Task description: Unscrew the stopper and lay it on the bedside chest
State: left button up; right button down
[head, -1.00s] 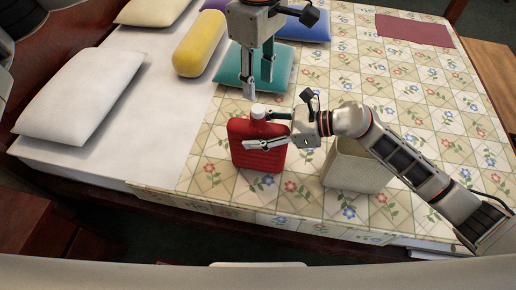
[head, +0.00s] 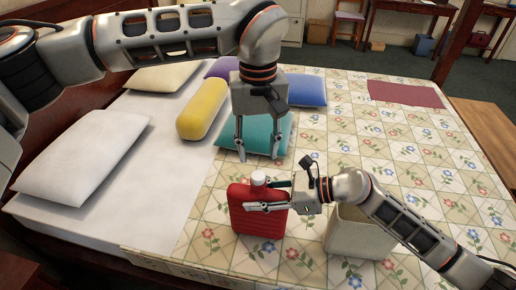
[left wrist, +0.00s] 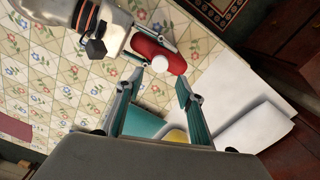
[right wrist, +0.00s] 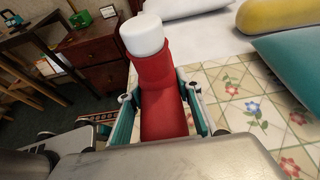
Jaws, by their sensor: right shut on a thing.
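The red ribbed bottle (head: 262,222) stands upright on the patterned bedcover, with the white stopper (head: 258,177) on its neck. My right gripper (head: 257,196) is shut on the bottle's upper part, a finger on either side; the right wrist view shows the bottle (right wrist: 163,112) between the fingers and the stopper (right wrist: 142,35) above. My left gripper (head: 259,157) is open and empty above the stopper, fingers pointing down. In the left wrist view the stopper (left wrist: 160,90) appears between the fingertips, apart from them. A brown chest with drawers (right wrist: 95,62) stands beyond the bed in the right wrist view.
A pale box-like basket (head: 358,236) stands right of the bottle. A teal cushion (head: 262,138), a yellow bolster (head: 202,108) and a white pillow (head: 85,155) lie behind and left. Small items, including a green one (right wrist: 80,20), stand on the chest.

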aim_at(258, 175)
pick_arm(q)
jog(key=m, duration=0.3)
jog(key=shift+f+m, duration=0.25)
jog(key=shift+m, duration=0.25)
jog(key=shift+f, duration=3.8)
